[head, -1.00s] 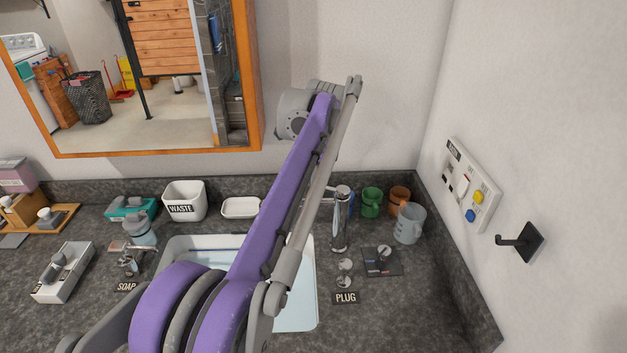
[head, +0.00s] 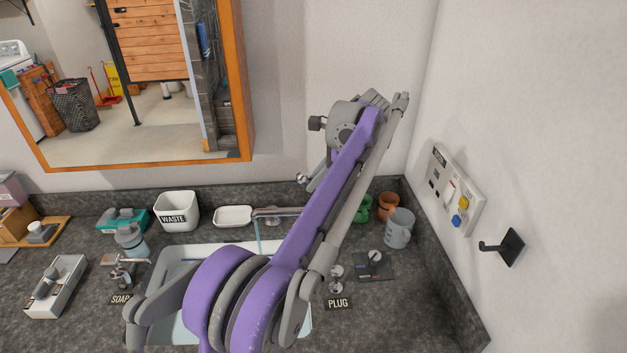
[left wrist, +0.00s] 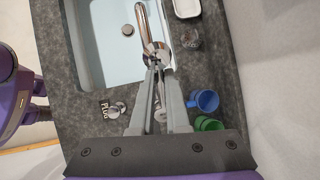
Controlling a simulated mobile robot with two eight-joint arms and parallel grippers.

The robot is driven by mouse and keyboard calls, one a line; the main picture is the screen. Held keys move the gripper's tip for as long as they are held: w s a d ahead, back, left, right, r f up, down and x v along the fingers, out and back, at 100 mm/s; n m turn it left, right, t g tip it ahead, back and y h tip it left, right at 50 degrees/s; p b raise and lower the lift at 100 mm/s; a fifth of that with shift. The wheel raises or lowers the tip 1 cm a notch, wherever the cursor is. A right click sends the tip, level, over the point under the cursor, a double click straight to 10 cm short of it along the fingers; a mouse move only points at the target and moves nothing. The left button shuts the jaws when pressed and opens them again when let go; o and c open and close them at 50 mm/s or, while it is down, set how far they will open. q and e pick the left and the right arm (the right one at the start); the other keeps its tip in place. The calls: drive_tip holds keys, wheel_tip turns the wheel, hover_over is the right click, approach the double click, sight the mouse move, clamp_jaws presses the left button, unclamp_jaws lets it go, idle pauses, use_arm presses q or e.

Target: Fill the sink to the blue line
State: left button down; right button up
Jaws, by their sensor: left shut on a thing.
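The pale sink (head: 182,254) is set in the dark counter, partly covered by my left arm. The chrome faucet spout (head: 275,212) reaches over it, and a thin pale-blue streak like running water falls from its end. My left gripper (head: 314,182) is above the faucet, with a small chrome knob (head: 302,178) at its fingertips. In the left wrist view, the gripper's fingers (left wrist: 156,66) converge shut at the chrome faucet (left wrist: 142,22), on what looks like its handle. The drain (left wrist: 127,30) shows on the sink floor. The blue line and water level cannot be made out. My right gripper is not in view.
A PLUG label (head: 338,303) lies by chrome knobs right of the sink. Green, orange and grey cups (head: 398,229) stand at the back right corner. A waste bin (head: 177,211), white dish (head: 233,216) and soap tap (head: 122,272) are left. A wall panel (head: 452,188) and hook (head: 508,246) are right.

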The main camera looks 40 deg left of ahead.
use_arm(q)
drive_tip(key=c, duration=0.9)
unclamp_jaws()
drive_tip(key=p+v, duration=0.2)
drive_tip(key=v, duration=0.8)
drive_tip(key=shift+w+d+r, duration=0.1)
drive_tip(key=shift+d+r, duration=0.1)
drive_tip(key=shift+r, duration=0.15)
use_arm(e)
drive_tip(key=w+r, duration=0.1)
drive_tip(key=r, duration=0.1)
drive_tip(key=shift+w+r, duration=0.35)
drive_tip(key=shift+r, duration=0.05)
